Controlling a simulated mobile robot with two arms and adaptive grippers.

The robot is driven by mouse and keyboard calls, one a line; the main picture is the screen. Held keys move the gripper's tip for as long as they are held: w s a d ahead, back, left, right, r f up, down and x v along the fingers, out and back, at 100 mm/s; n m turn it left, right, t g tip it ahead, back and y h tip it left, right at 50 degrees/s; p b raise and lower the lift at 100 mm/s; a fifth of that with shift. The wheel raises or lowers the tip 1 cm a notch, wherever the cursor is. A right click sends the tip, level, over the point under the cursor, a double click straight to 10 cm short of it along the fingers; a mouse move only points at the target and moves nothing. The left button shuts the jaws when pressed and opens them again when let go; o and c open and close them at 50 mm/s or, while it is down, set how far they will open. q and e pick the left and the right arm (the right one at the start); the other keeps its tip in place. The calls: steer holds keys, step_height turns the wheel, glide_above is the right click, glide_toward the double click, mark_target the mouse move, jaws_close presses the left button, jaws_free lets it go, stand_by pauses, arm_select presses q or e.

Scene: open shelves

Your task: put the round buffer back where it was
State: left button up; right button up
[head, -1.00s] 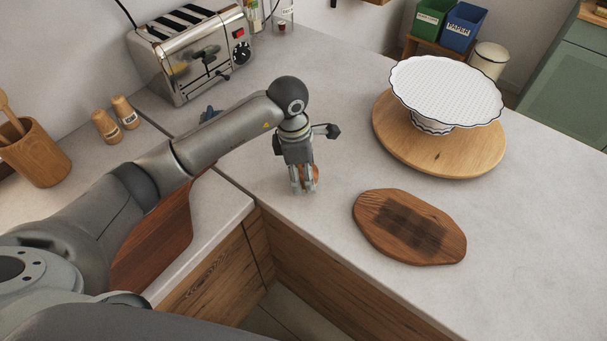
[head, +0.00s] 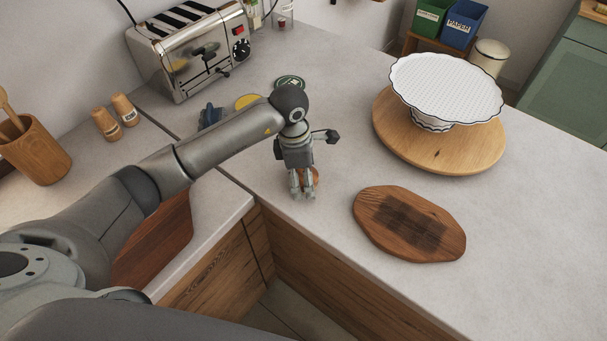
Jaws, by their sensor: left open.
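My left gripper (head: 302,194) points down over the counter, left of the dark wooden board, with its fingers apart. A small round orange-brown thing (head: 315,176), perhaps the round buffer, shows just behind and beside the fingers. The fingers hide much of it, and I cannot tell whether they touch it. A flat green round thing (head: 290,82) lies on the counter behind my arm. A yellow thing (head: 246,101) and a dark blue thing (head: 209,116) are partly hidden by my forearm. My right gripper is out of view.
The dark-marked wooden board (head: 409,224) lies right of the gripper. A white cake stand (head: 446,88) stands on a round wooden board (head: 400,150). A toaster (head: 190,52) and two shakers (head: 115,117) are at the left. The counter's front edge is close below the gripper.

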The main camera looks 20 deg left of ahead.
arm_select(q)
steer(key=shift+r, duration=0.45)
step_height(320, 180, up, 11)
steer(key=a+b, duration=0.1)
steer(key=b, duration=0.1)
steer(key=shift+s+a+r, duration=0.2)
steer(key=shift+s, duration=0.05)
